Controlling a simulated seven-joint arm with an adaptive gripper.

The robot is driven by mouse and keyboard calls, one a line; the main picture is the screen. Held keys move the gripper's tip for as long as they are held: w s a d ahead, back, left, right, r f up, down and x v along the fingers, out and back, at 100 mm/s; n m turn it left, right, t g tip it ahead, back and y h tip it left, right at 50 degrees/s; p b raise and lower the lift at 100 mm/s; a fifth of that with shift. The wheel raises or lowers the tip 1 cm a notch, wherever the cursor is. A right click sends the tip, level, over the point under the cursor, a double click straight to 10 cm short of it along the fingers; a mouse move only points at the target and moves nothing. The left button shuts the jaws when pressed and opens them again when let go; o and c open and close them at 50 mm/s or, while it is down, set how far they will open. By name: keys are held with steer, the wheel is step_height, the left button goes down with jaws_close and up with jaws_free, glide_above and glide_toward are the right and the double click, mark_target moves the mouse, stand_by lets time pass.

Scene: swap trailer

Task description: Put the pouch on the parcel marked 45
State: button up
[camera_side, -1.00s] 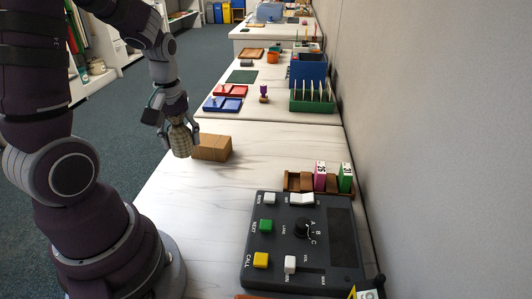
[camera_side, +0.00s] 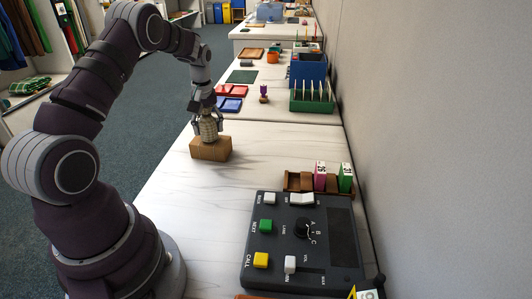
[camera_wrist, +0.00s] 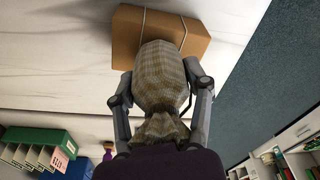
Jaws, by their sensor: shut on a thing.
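The pouch (camera_side: 208,129) is a tan woven bag, upright between the fingers of my gripper (camera_side: 207,124). My gripper is shut on it, and it also shows in the wrist view (camera_wrist: 160,85). A brown parcel (camera_side: 211,149) tied with string lies on the white table just below the pouch. The parcel also shows in the wrist view (camera_wrist: 200,40). The pouch's lower end is over the parcel's top or touching it; I cannot tell which. No number on the parcel is legible.
A dark control panel (camera_side: 345,275) with coloured buttons lies at the table's near right. Behind it is a brown rack (camera_side: 293,182) with a pink block (camera_side: 320,177) and a green block (camera_side: 345,178). The table's middle is clear. Red and blue trays (camera_side: 230,90) lie on the table beyond.

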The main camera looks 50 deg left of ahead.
mark_target(208, 124)
steer(key=shift+f, duration=0.1)
steer(key=o, duration=1.2)
steer(key=shift+c, duration=0.2)
step_height(208, 124, up, 12)
steer(key=d, duration=0.2)
steer(key=s+d+r+m+t, duration=0.1)
steer(key=s+d+r+m, duration=0.15)
steer(key=d, duration=0.35)
steer(key=s+d+r+m+t, duration=0.1)
steer(key=d+r+m+t, duration=0.1)
steer(key=d+r+m, duration=0.3)
steer(key=s+d+f+m+t+h, duration=0.1)
steer(key=s+d+f+m, duration=0.3)
steer(key=d, duration=0.6)
steer(key=s+m+t, duration=0.1)
steer(key=s+m, duration=0.1)
steer(key=s, duration=0.1)
steer(key=shift+s+d+f+h, duration=0.2)
steer(key=shift+s+f+h, duration=0.05)
steer(key=shift+h, duration=0.05)
